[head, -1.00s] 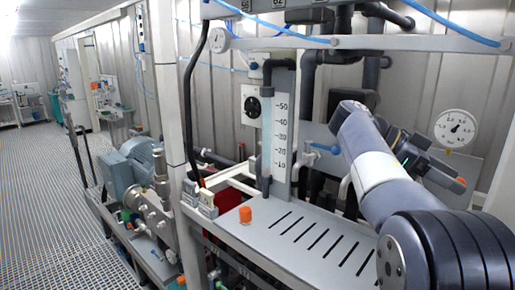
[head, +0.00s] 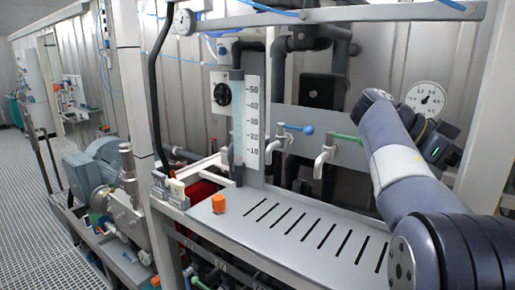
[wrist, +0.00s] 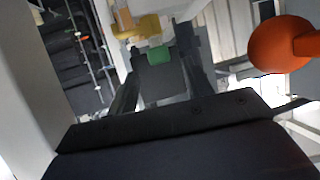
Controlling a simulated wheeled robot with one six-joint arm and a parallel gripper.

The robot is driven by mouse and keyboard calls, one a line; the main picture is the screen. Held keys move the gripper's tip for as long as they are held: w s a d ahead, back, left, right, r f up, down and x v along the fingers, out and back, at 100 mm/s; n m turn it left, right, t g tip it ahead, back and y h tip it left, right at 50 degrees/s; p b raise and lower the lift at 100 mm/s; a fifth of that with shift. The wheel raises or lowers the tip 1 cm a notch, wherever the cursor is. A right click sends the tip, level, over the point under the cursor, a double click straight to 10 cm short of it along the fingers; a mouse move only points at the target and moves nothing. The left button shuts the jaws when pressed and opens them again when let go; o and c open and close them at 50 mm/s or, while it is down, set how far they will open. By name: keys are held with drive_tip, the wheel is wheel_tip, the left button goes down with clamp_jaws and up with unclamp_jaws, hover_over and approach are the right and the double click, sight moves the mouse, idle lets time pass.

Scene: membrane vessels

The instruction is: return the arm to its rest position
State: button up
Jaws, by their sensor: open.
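My arm is bent up at the right of the head view, in front of the bench and the wall panel. Its wrist end is beside the upright post at the right. The fingers cannot be made out there. In the wrist view my gripper (wrist: 162,48) shows two dark fingers apart. They hold nothing that I can see. A dark block with a green part (wrist: 159,54) shows between them, seemingly beyond the fingers. A round orange knob (wrist: 279,45) shows at the upper right of that view, clear of the fingers.
The grey slotted bench (head: 290,222) carries an orange cap (head: 218,204). Behind it stand a scaled tube panel (head: 252,125), a blue-handled tap (head: 297,129), a green-handled tap (head: 345,137) and a gauge (head: 425,99). A pump (head: 95,172) is at left. Grated floor (head: 35,180) is open.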

drive_tip(key=shift+n+t, duration=0.3)
drive_tip(key=shift+t, duration=0.1)
drive_tip(key=b+x, duration=0.1)
drive_tip(key=x, duration=0.3)
drive_tip(key=shift+s+f, duration=0.1)
drive_tip(key=shift+f, duration=0.1)
drive_tip(key=shift+s+a+n+t+h+b, duration=0.2)
drive_tip(key=shift+n+t+h+b, duration=0.3)
drive_tip(key=shift+b, duration=0.45)
drive_tip(key=shift+n+t+b, duration=0.7)
drive_tip(key=shift+t+b, duration=0.1)
drive_tip(key=shift+b, duration=0.05)
drive_tip(key=shift+r+n+t+h+b, duration=0.2)
drive_tip(key=shift+n+t+h+b, duration=0.1)
drive_tip(key=shift+b, duration=0.05)
drive_tip(key=shift+r+t, duration=0.3)
drive_tip(key=shift+r, duration=0.95)
